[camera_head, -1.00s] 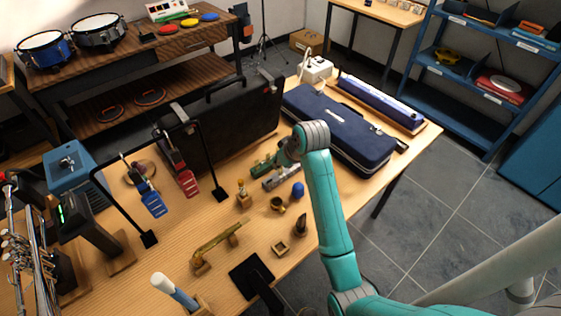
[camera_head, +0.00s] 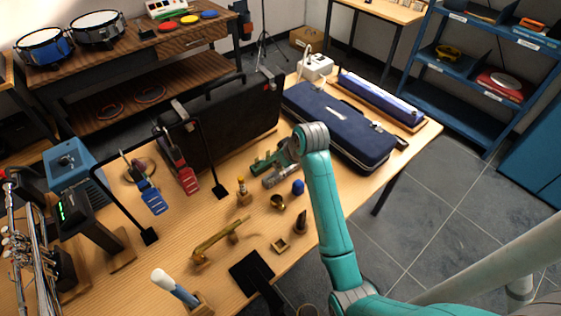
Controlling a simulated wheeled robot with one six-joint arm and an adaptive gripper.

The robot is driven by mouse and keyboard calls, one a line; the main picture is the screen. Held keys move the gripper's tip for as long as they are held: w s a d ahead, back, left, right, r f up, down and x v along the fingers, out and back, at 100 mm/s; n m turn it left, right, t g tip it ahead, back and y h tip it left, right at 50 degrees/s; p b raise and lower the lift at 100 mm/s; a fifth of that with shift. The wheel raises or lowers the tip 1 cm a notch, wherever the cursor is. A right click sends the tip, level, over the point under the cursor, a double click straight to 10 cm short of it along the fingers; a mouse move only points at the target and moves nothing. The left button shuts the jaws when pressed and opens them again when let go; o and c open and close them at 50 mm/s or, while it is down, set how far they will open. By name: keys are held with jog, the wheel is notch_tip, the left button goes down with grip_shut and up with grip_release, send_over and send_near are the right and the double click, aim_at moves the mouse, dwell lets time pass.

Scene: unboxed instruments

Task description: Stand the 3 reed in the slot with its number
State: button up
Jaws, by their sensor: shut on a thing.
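My gripper (camera_head: 278,164) is over the middle of the wooden table, at the end of my teal arm, in front of the black case. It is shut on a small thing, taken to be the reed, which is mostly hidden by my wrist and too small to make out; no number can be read. A green notched piece (camera_head: 260,162) lies just left of my gripper, and a grey elongated piece (camera_head: 283,177) lies just below it. I cannot tell which of these has the numbered slots, or whether the held thing touches either.
A black case (camera_head: 225,125) stands behind, and a blue case (camera_head: 340,127) lies to the right. A blue cap (camera_head: 298,187), brass cup (camera_head: 277,202) and dark cone (camera_head: 301,223) stand in front.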

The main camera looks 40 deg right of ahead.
dwell(0.4)
jog(key=o, duration=0.7)
jog(key=shift+v, duration=6)
jog(key=shift+s, duration=0.1)
